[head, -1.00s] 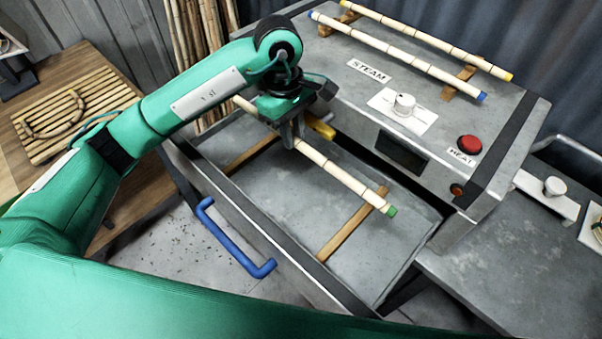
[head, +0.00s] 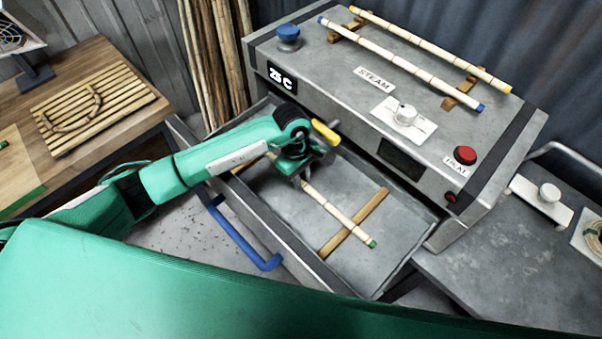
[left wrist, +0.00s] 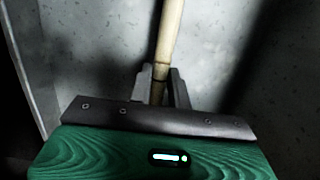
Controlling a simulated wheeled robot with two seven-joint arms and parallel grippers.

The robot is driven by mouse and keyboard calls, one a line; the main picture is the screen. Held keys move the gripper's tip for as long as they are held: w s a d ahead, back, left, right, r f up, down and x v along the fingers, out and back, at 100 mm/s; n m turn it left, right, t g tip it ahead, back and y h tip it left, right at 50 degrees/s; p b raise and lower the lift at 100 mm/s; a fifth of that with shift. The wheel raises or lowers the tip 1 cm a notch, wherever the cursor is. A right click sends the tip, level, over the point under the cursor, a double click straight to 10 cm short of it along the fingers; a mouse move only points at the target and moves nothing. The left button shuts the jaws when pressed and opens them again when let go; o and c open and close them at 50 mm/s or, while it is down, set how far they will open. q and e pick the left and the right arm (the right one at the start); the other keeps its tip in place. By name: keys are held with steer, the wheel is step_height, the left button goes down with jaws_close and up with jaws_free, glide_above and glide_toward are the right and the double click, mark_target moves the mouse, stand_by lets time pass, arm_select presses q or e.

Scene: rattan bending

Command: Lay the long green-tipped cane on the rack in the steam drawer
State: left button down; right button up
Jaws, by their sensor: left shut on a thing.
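The long cane with a green tip (head: 340,218) is in the open steam drawer (head: 385,255) in the head view. My left gripper (head: 303,180) is shut on the cane near its middle. The cane's green end lies over the right wooden rack bar (head: 354,224); whether it touches the bar I cannot tell. The cane's far end is mostly hidden behind my left arm. In the left wrist view the cane (left wrist: 169,35) runs up from between the gripper's fingers (left wrist: 159,88). My right gripper is not in view.
The steam box (head: 430,160) stands behind the drawer, with two canes on top, one blue-tipped (head: 400,62) and one yellow-tipped (head: 430,48). A blue handle (head: 240,240) is on the drawer front. A wooden table with a slatted board (head: 95,110) is at the left.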

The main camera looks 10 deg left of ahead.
arm_select(q)
steer(key=shift+f+b, duration=0.2)
steer(key=shift+b, duration=0.1)
steer(key=c, duration=1.3)
jaws_free()
steer(key=shift+r, duration=0.1)
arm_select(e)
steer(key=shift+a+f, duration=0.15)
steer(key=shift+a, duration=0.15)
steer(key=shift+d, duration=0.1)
